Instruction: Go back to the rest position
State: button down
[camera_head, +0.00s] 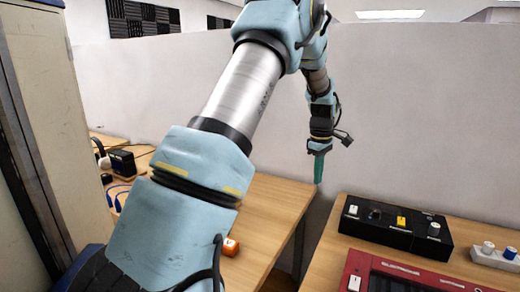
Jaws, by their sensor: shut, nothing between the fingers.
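My arm reaches up from the bottom left of the head view, bends at the top and hangs down to my gripper (319,168). The gripper points downward with its green fingers together and nothing visible between them. It hangs in the air in front of the pale partition wall, near the gap between the two wooden tables. It appears apart from both tables.
A black box with knobs and a yellow switch (395,224) and a red-framed device (400,278) sit on the right table (318,262). A white knobbed unit (496,257) is at far right. A cabinet (38,110) stands left.

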jog(key=s+a+r+m, duration=0.2)
jog(key=s+a, duration=0.2)
jog(key=a, duration=0.4)
jog(key=s+a+r+m, duration=0.1)
jog(key=s+a+m, duration=0.2)
jog(key=a, duration=0.5)
jog(key=s+a+m+t, duration=0.1)
jog(key=s+a+m, duration=0.3)
jog(key=s+a, duration=0.6)
jog(key=s, duration=0.4)
jog(key=shift+s+a+f+m, duration=0.2)
jog(key=shift+a+m, duration=0.2)
